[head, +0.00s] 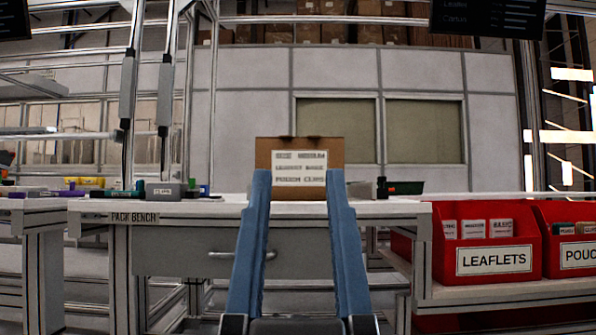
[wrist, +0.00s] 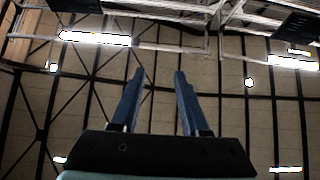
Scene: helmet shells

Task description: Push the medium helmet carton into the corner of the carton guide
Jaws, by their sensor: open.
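A brown cardboard carton (head: 299,153) stands upright on the pack bench (head: 400,208) in the head view. Its white label has several printed lines, and the top one seems to read "medium". My gripper (head: 299,178) is in front of the bench, with its two blue fingers apart and nothing between them. The fingers overlap the carton's lower sides in the picture; I cannot tell any contact. In the wrist view my gripper (wrist: 159,75) is open and points up at the ceiling. I cannot make out the carton guide.
A grey labelled box (head: 163,191) and small items stand on the bench's left part. Red bins of leaflets (head: 487,240) and pouches (head: 568,240) stand on a lower shelf at right. Metal uprights (head: 130,90) rise behind left.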

